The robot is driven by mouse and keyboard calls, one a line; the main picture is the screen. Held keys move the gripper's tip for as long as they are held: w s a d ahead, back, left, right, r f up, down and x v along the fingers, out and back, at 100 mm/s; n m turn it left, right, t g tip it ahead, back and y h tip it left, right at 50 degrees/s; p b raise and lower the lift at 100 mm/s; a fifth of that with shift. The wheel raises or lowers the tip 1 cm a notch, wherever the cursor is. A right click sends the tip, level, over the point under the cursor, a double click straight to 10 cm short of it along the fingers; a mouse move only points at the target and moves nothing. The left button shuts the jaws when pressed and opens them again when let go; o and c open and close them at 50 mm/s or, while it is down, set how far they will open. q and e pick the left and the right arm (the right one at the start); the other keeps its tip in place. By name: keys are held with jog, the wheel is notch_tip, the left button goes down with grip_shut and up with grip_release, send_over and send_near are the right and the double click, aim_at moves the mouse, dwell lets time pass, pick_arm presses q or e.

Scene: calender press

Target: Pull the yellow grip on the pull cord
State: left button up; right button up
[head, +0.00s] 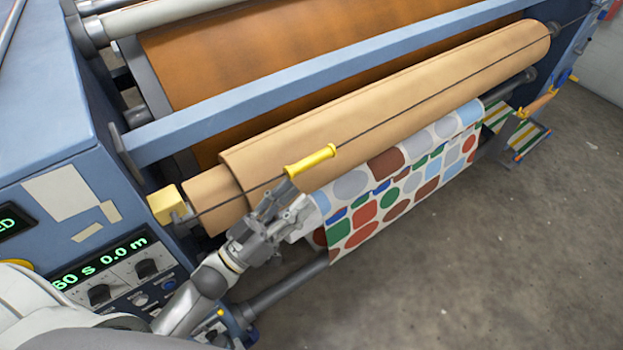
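The yellow grip (311,159) is a short yellow cylinder with flared ends, on the dark pull cord (425,92). The cord runs diagonally across the front of the machine, from a yellow block (167,204) at the left to the far upper right. My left gripper (286,190) is just below and left of the grip, its fingers pointing up toward the grip's left end. The fingertips are at or very near the grip; I cannot tell whether they touch it. The finger gap is too small to judge. My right gripper is not in view.
A large tan roll (400,95) lies behind the cord, with a blue crossbar (330,80) above it. Patterned fabric (400,190) hangs below. A blue control panel (60,220) with green displays stands at the left. The concrete floor (480,270) at lower right is clear.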

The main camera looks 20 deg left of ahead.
pick_arm(q)
jog(key=shift+v, duration=1.75)
jog(key=s+a+f+n+g+y, duration=0.1)
jog(key=a+f+g+y, duration=0.15)
jog(key=f, duration=0.85)
jog(key=a+f+n+g+y, duration=0.15)
jog(key=f+y, duration=0.25)
jog(key=f, duration=0.6)
jog(key=s+a+f+n+g+y, duration=0.1)
jog(key=a+f+g+y, duration=0.15)
jog(key=f, duration=0.85)
jog(key=s+f+g+y, duration=0.3)
jog(key=s+f+g, duration=0.4)
jog(key=s+f, duration=1.05)
jog(key=s+f+m+g, duration=0.1)
jog(key=s+f+g, duration=0.3)
jog(key=s, duration=0.8)
jog(key=shift+f+m+b, duration=0.35)
jog(key=shift+f+b, duration=0.1)
jog(key=shift+f, duration=0.45)
jog(key=shift+d, duration=0.1)
